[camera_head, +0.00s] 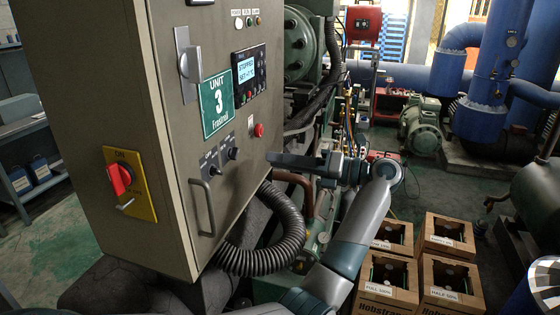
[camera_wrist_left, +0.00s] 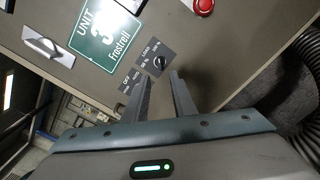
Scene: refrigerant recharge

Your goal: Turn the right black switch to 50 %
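The right black switch (camera_head: 233,153) is a small round knob on the grey cabinet's front. In the left wrist view this switch (camera_wrist_left: 159,63) sits on a small dark plate marked LOAD, just beyond my fingertips; its exact setting is too small to tell. The left black switch (camera_head: 214,170) is beside it, and in the left wrist view my finger partly covers its area. My left gripper (camera_head: 272,158) points at the panel from the right; in the left wrist view the gripper (camera_wrist_left: 160,77) has its fingers apart with nothing between them. My right gripper is not in view.
A red button (camera_head: 259,130) is on the panel near the switches. A grey door handle (camera_head: 203,205) is below them. A black corrugated hose (camera_head: 265,257) curves under the cabinet's right side. A red and yellow main switch (camera_head: 120,180) is on the cabinet's left face.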

